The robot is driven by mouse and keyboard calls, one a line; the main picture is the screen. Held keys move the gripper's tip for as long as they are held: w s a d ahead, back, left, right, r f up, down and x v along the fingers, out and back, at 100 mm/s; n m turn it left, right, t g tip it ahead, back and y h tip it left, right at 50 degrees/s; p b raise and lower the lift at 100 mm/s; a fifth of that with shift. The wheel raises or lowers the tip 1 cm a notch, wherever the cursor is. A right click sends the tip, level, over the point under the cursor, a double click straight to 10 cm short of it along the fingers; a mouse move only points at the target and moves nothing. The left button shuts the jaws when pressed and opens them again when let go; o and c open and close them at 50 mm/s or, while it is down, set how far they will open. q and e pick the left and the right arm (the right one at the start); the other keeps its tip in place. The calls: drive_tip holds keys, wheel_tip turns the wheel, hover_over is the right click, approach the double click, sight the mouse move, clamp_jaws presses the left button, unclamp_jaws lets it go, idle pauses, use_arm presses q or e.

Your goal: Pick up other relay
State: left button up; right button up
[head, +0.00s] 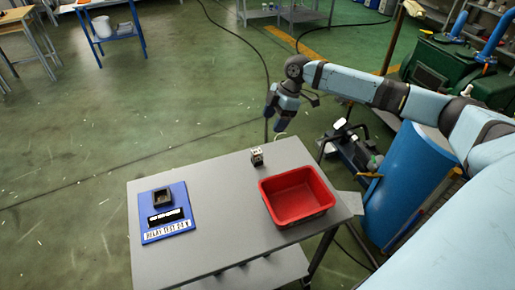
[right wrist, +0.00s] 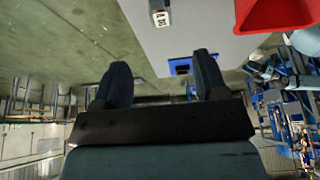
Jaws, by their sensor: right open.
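A small pale relay (head: 257,157) with a dark side stands near the far edge of the grey table (head: 225,190). It also shows at the top of the right wrist view (right wrist: 160,13). My right gripper (head: 275,115) is beyond that far edge, above and behind the relay and apart from it. In the right wrist view its two dark fingers (right wrist: 162,70) are spread with nothing between them. A blue relay test mat (head: 180,228) lies at the table's left with a dark square socket (head: 163,196) on it; whether the socket holds anything is unclear. My left gripper is not in view.
An empty-looking red bin (head: 297,196) stands at the table's right, near the relay. A blue barrel (head: 405,185) and dark equipment (head: 347,150) stand on the floor to the right. The table between mat and bin is clear.

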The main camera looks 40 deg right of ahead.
sight(257, 151)
drive_tip(key=x, duration=1.3)
drive_tip(key=shift+a+f, duration=0.15)
drive_tip(key=shift+a, duration=0.15)
drive_tip(key=c, duration=1)
